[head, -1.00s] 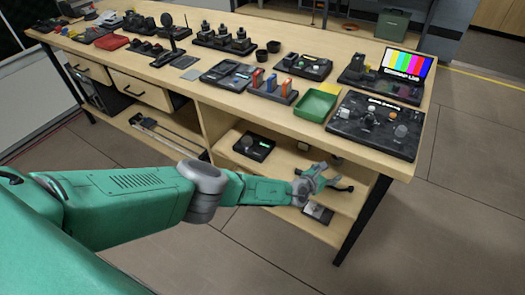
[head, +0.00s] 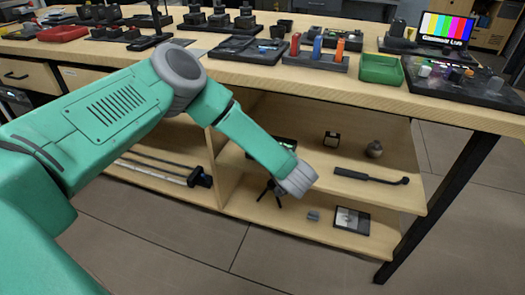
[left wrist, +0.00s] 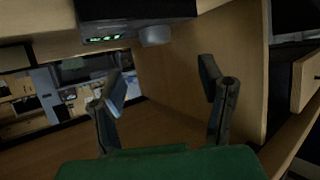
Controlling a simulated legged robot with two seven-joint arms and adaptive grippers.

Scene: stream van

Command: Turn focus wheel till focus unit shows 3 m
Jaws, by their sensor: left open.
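The focus unit (head: 287,142) is a dark box on the upper shelf under the workbench, partly covered by my left forearm in the head view. In the left wrist view the dark focus unit (left wrist: 130,12) is at the top, with small lit green characters whose reading is too small to tell. A grey round focus wheel (left wrist: 155,36) sticks out beside them. My left gripper (left wrist: 163,84) is open and empty, its fingers wide apart, short of the wheel and not touching it. In the head view its fingers are hidden by my wrist. My right gripper is out of view.
The bench top (head: 225,72) overhangs the shelves. The upper shelf also holds a small cube (head: 332,139), a round pot (head: 374,149) and a black handle (head: 370,176). A flat framed item (head: 351,221) lies below. A wooden panel (left wrist: 250,80) stands close beside my gripper.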

